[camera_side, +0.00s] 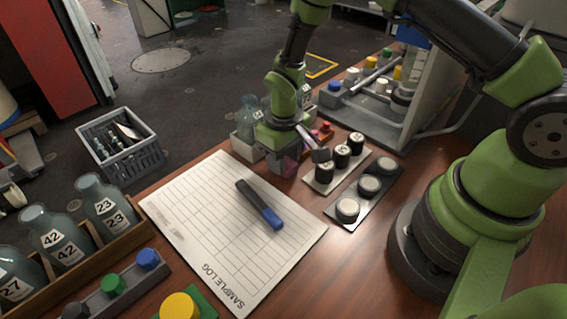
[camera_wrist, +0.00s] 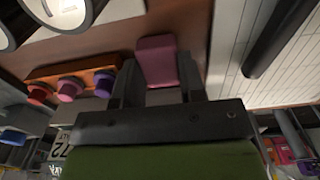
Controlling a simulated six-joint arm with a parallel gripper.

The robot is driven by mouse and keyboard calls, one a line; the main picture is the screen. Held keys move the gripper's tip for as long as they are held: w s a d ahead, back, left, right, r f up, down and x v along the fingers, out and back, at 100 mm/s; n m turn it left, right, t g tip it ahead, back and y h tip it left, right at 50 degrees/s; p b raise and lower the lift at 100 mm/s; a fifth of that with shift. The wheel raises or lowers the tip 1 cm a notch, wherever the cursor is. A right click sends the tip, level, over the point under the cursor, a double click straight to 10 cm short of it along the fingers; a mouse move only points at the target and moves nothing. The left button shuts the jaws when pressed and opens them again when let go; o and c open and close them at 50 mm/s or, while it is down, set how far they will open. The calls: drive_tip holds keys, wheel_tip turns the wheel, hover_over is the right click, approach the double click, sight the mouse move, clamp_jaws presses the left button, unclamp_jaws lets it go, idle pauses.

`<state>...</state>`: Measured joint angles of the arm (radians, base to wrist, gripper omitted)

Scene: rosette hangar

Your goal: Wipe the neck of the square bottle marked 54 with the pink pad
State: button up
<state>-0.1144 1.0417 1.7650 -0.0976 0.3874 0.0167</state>
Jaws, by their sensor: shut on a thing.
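My gripper (camera_side: 287,152) is low over the table beyond the sheet's far right corner, shut on the pink pad (camera_side: 290,166). In the wrist view the pad (camera_wrist: 157,60) sticks out between the two dark fingers (camera_wrist: 158,88). Pale glassy bottles (camera_side: 247,112) stand in a light holder just behind my gripper, partly hidden by it. I cannot read a 54 on any of them. In the wrist view a label with upside-down digits (camera_wrist: 62,142) shows at lower left, too cut off to read surely.
Bottles marked 27, 42 (camera_side: 60,240) and 23 (camera_side: 105,205) stand in a wooden rack (camera_side: 85,268) at left. A sample log sheet (camera_side: 200,230) with a marker (camera_side: 259,204) lies mid-table. Black-sided jars (camera_side: 341,156) and grey-topped discs (camera_side: 369,185) stand right of my gripper.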

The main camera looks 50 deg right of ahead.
drive_tip(key=shift+r, duration=1.95)
wheel_tip(320, 180, up, 19)
drive_tip(key=w, duration=0.9)
drive_tip(key=shift+w+f, duration=0.15)
drive_tip(key=shift+f, duration=4.15)
drive_tip(key=shift+f, duration=0.5)
drive_tip(key=shift+w, duration=0.45)
